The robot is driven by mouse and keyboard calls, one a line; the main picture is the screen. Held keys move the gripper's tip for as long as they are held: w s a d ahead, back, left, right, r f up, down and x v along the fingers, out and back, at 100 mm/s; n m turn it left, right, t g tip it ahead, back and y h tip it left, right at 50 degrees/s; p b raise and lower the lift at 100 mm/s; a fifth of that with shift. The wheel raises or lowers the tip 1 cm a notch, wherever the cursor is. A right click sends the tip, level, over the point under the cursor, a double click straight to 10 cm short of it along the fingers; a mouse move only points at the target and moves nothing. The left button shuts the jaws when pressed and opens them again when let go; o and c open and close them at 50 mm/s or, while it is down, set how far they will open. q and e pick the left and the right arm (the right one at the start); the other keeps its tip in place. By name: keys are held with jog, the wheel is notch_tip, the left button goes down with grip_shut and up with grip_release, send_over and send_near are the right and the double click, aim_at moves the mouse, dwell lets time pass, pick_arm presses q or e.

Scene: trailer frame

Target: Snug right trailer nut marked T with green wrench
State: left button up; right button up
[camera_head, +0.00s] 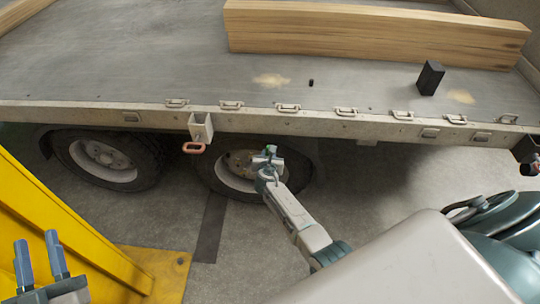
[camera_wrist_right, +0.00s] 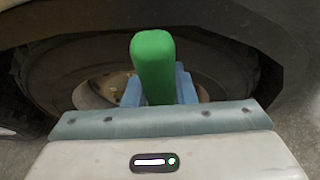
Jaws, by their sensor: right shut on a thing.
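The right trailer wheel (camera_head: 234,176) stands under the deck edge, with its hub partly hidden behind my right gripper (camera_head: 268,160). That gripper is at the hub, shut on the green wrench (camera_wrist_right: 154,66). The wrench's green handle stands up between the blue fingers in the right wrist view, and only a small green bit of it shows in the head view. The wheel rim (camera_wrist_right: 96,92) shows behind the fingers in the wrist view. The T mark, the nut and the wrench's working end cannot be made out. My left gripper (camera_head: 40,250) is empty with its fingers apart, at the lower left.
The trailer deck (camera_head: 150,60) runs above the wheels, with metal loops along its edge. A bracket (camera_head: 201,127) with an orange ring (camera_head: 193,148) hangs near the right wheel. Another wheel (camera_head: 105,160) is to the left. A yellow frame (camera_head: 60,215) stands near my left gripper.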

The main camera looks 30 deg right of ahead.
jog(key=shift+r, duration=0.1)
grip_shut()
jog(key=shift+s+a, duration=0.1)
jog(key=shift+s, duration=0.05)
jog(key=shift+s+a+r+p, duration=0.1)
jog(key=shift+s+p, duration=0.1)
jog(key=shift+p, duration=0.1)
jog(key=shift+s+a, duration=0.2)
jog(key=shift+s, duration=0.1)
jog(key=shift+s+a+p, duration=0.1)
jog(key=shift+s+p, duration=0.1)
jog(key=shift+p, duration=0.15)
jog(key=shift+s+a, duration=0.1)
jog(key=shift+s, duration=0.1)
dwell(0.4)
